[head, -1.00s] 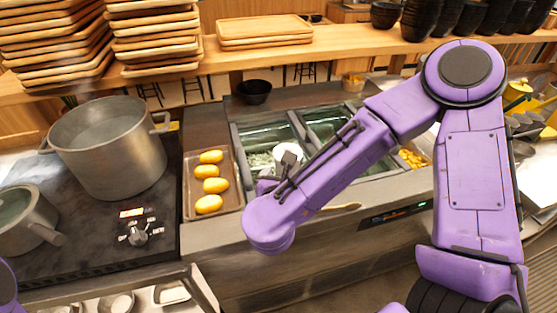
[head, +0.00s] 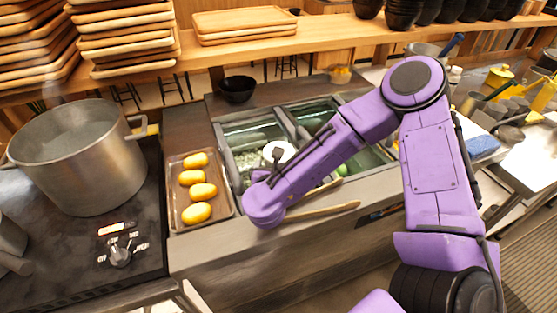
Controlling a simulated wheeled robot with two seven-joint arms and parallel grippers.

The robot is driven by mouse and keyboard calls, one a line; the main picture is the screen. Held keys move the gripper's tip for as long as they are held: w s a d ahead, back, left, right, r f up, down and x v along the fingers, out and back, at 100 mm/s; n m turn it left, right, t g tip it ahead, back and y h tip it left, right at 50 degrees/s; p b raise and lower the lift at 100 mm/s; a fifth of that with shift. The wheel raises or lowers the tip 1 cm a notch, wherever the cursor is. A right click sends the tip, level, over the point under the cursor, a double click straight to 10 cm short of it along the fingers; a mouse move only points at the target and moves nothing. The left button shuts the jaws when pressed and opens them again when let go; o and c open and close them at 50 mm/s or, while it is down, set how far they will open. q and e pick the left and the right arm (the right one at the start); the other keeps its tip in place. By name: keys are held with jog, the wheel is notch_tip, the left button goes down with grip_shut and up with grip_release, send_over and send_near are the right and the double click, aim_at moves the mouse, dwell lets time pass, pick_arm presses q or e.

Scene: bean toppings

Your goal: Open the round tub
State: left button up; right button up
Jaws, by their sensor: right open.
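A white round tub (head: 284,149) shows in the head view, at the sunken bins of the counter. Only part of its pale top shows; my right arm and gripper cover the rest, so I cannot tell how its lid sits. My right gripper (head: 275,160) is open right at the tub's near left side. Its fingers are small, dark and partly hidden, and I cannot tell whether they touch the tub. My left gripper is not in view.
A tray (head: 176,218) with several yellow oval items lies left of the bins. A large steel pot (head: 105,170) stands on the stove at left. A black bowl (head: 237,90) sits behind the bins. Wooden utensils (head: 325,210) lie along the counter's front edge.

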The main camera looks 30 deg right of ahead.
jog(key=shift+x, duration=0.9)
jog(key=c, duration=1.1)
jog(key=shift+r, duration=0.1)
jog(key=shift+r, duration=0.1)
